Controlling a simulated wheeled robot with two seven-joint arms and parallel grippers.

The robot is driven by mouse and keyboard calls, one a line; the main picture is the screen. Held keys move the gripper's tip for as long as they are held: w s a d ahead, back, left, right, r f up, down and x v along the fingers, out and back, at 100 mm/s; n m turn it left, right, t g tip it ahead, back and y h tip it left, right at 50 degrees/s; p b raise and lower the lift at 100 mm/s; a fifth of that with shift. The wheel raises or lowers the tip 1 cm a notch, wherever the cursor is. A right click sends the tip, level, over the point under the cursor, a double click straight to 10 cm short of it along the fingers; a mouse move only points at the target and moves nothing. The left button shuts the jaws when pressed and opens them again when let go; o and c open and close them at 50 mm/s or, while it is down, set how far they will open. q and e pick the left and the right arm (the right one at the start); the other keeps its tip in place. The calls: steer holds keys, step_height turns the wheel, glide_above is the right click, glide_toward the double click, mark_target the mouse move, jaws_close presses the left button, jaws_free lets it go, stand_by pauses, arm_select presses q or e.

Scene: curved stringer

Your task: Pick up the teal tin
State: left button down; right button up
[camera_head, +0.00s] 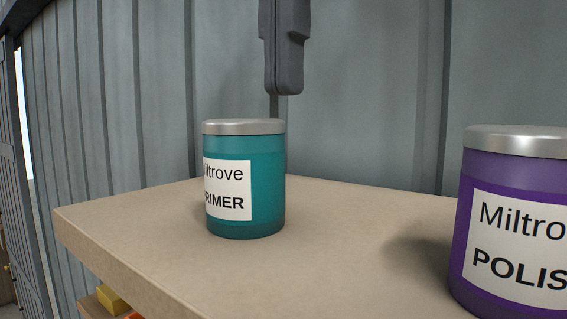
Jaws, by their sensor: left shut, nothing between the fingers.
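The teal tin (266,190) stands upright on a beige shelf top (150,228), left of the middle. It has a silver lid and a white label that reads in part "RIMER". My left gripper (285,92) hangs down from the top edge of the view, shut and empty. In the picture its tips show just above the lid's right side, apart from the tin. How far behind or in front of the tin the gripper is, I cannot tell. My right gripper is not in view.
A purple tin (513,170) with a label starting "POLIS" stands at the right, cut off by the picture edge. Bare shelf lies between the tins. A grey corrugated wall (370,100) rises behind. A yellow object (111,298) sits lower down at the left.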

mark_target(281, 167)
arm_select(q)
step_height(281, 167, down, 7)
steer(key=shift+a+r, duration=0.1)
steer(key=shift+f, duration=1.05)
steer(key=shift+f, duration=0.1)
steer(key=shift+s, duration=0.1)
